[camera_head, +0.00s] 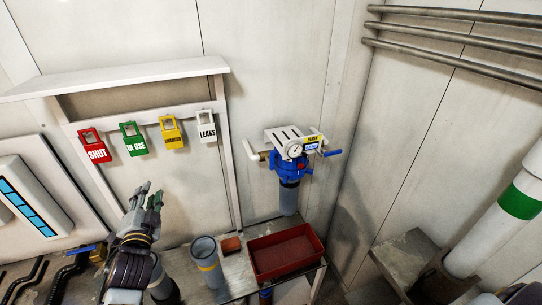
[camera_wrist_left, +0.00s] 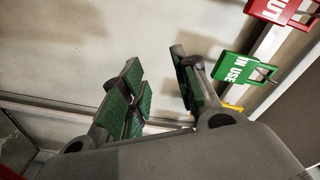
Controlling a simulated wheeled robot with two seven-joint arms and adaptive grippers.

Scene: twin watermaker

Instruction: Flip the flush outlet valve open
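The filter unit (camera_head: 288,165) with a blue head and a round gauge hangs on the back wall in the head view. A blue lever (camera_head: 332,153) sticks out at its right side, by a yellow label reading roughly FLUSH (camera_head: 313,139); I take it for the flush outlet valve. My left gripper (camera_head: 148,196) is well to the left of it and lower in the picture, pointing up, touching nothing that I can see. In the left wrist view its green-padded fingers (camera_wrist_left: 163,85) are apart with nothing between them. The valve is not in that view. My right gripper is not in view.
Red, green, yellow and white tags (camera_head: 134,139) hang on a board under a shelf (camera_head: 120,76). A red tray (camera_head: 285,252) and a grey cylinder (camera_head: 208,262) stand below. Another blue-handled valve (camera_head: 84,249) is at lower left. Pipes line the right wall.

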